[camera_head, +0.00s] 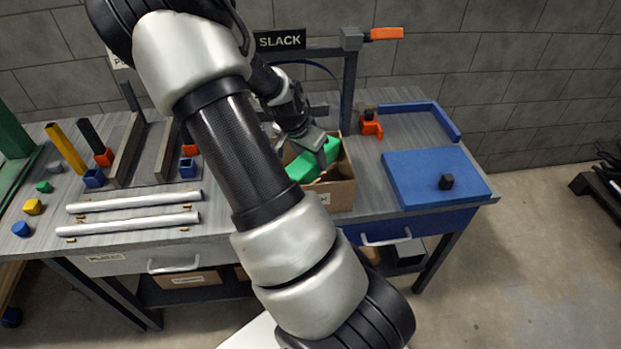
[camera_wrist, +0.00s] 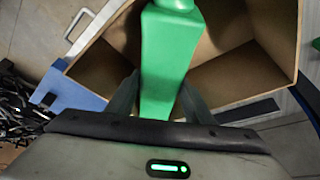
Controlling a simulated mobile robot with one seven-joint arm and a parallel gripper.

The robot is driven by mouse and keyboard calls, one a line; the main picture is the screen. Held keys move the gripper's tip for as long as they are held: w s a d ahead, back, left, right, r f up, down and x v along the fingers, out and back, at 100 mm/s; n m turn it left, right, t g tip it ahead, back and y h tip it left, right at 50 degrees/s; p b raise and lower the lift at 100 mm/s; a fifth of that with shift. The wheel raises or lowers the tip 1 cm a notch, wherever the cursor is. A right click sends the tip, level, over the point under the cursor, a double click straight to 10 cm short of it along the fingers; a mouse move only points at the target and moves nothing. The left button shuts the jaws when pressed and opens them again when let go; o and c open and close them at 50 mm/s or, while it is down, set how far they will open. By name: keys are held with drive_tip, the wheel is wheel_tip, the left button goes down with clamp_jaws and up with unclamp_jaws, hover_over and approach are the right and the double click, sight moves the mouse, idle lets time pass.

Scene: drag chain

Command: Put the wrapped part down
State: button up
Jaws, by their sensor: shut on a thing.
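The wrapped part, a long green piece (camera_head: 302,168), is at the mouth of an open cardboard box (camera_head: 342,196) on the workbench. In the wrist view the green piece (camera_wrist: 166,55) runs away from me between my two fingers. My gripper (camera_head: 322,153) is shut on it, with one finger on each side in the wrist view (camera_wrist: 160,98). The box (camera_wrist: 230,82) opens beneath it, with bare floor and walls visible around it. I cannot tell whether the piece touches the box. My arm hides part of the bench.
Two white rods (camera_head: 130,228) lie at left. A frame with a SLACK sign (camera_head: 280,40) rises behind.

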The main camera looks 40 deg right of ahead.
drive_tip(key=shift+f+b, duration=0.5)
drive_tip(key=shift+f, duration=2.95)
drive_tip(key=shift+f, duration=0.15)
drive_tip(key=o, duration=1.3)
